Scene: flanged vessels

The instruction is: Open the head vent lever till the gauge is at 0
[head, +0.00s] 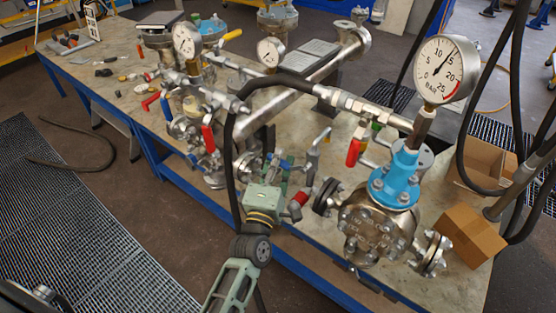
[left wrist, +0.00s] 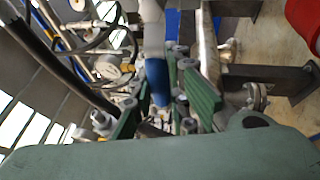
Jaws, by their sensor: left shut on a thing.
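The large round gauge (head: 445,70), marked BAR with a scale from 0 to 25, stands above the blue-necked vessel (head: 398,180). Its needle points up and right, near 15. My left gripper (head: 287,170) is at the near edge of the bench, left of this vessel. In the left wrist view, the green fingers of the left gripper (left wrist: 167,88) stand on either side of a blue lever handle (left wrist: 157,80) and are shut on it. The head view mostly hides this handle behind the fingers. A red lever handle (head: 353,152) hangs below the gauge pipe. My right gripper is not in view.
Two smaller gauges (head: 186,41) (head: 270,52) and other vessels stand further back on the bench. Another red handle (head: 208,137) is left of my gripper. A cardboard box (head: 470,233) sits at right. Black hoses loop around the bench.

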